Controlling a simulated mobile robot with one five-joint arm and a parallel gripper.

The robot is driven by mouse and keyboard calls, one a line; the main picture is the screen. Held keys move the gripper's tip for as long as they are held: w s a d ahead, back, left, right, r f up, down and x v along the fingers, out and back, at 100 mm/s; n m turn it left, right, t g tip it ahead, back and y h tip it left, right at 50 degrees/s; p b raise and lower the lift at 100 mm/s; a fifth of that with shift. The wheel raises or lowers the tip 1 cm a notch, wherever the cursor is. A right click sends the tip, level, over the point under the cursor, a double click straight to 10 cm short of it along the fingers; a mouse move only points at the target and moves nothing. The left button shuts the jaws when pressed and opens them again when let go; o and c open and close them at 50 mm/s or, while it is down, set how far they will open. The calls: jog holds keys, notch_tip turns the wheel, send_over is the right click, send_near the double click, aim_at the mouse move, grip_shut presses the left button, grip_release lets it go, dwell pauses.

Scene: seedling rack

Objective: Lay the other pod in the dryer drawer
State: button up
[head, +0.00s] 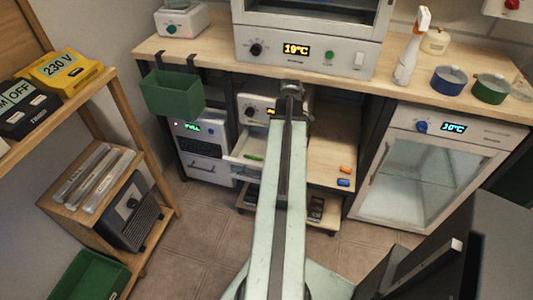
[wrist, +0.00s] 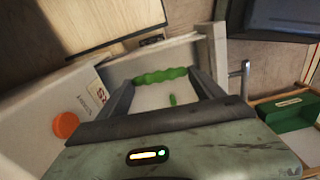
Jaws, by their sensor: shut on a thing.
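My gripper (head: 290,92) reaches toward the dryer below the bench. In the wrist view my gripper (wrist: 161,82) is shut on a bumpy green pod (wrist: 160,75), which lies crosswise between the fingertips. The white dryer (head: 257,104) has its drawer (head: 239,158) pulled open. The drawer also shows in the wrist view (wrist: 146,98), below the held pod. Another green pod (head: 254,157) lies in the drawer; a small green piece of it shows in the wrist view (wrist: 172,99). My arm hides part of the dryer in the head view.
A green bin (head: 173,97) hangs from the bench edge left of the dryer. A grey unit reading FULL (head: 203,145) stands left of the drawer. An orange (head: 346,169) and a blue block (head: 343,182) lie on the shelf to the right.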

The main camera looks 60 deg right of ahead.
jog(key=shift+n, duration=0.3)
jog(key=w+f+b, duration=0.1)
jog(key=f+b, duration=0.2)
jog(key=w+a+f+b, duration=0.1)
jog(key=f+b, duration=0.2)
jog(key=b, duration=0.1)
jog(key=w+f+b, duration=0.1)
jog(key=f+b, duration=0.2)
jog(key=f, duration=0.1)
jog(key=shift+w+a, duration=0.25)
jog(key=shift+r, duration=0.2)
jog(key=shift+f, duration=0.1)
jog(key=o, duration=0.9)
jog(key=shift+f, duration=0.15)
jog(key=o, duration=0.4)
